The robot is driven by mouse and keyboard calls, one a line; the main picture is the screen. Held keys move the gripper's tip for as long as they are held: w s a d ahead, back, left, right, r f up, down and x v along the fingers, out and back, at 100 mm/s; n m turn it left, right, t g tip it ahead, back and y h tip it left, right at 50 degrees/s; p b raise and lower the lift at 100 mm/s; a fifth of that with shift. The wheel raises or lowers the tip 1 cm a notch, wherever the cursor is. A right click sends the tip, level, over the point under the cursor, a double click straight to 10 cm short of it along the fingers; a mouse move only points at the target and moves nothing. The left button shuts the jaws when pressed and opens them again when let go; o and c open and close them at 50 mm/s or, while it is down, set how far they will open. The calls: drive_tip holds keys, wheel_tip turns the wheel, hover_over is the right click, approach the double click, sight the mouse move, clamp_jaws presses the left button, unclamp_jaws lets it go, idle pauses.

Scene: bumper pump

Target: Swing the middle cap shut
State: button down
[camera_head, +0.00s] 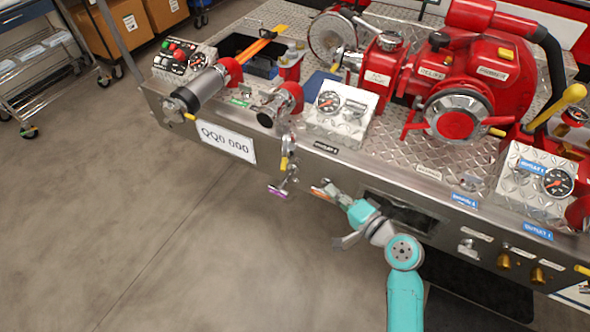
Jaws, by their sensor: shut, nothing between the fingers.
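A middle outlet with a red collar (292,97) sits on the front deck, with a round grey metal cap-like part (270,110) at its left. I cannot tell from this angle how far that part stands open. My gripper (322,190) is low in front of the bumper face, below and right of the middle outlet and apart from it. Its fingers are small in this view; they look shut and empty. A hanging metal fitting with a purple end (278,191) is just left of my gripper, with a small gap between them.
A silver cylinder outlet (203,88) stands to the left. A gauge panel (341,108) is right of the middle outlet, before the red pump (465,75). The bumper edge has a dark recess (405,215). Floor at front left is clear.

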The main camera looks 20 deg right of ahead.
drive_tip(key=w, duration=0.1)
approach(284, 147)
wheel_tip(284, 147, down, 3)
drive_tip(key=shift+w+a+f, duration=0.2)
drive_tip(key=shift+w+a, duration=0.25)
drive_tip(key=shift+a, duration=0.2)
drive_tip(key=shift+w+a+f, duration=0.2)
drive_tip(key=shift+w+a, duration=0.25)
drive_tip(key=shift+a, duration=0.15)
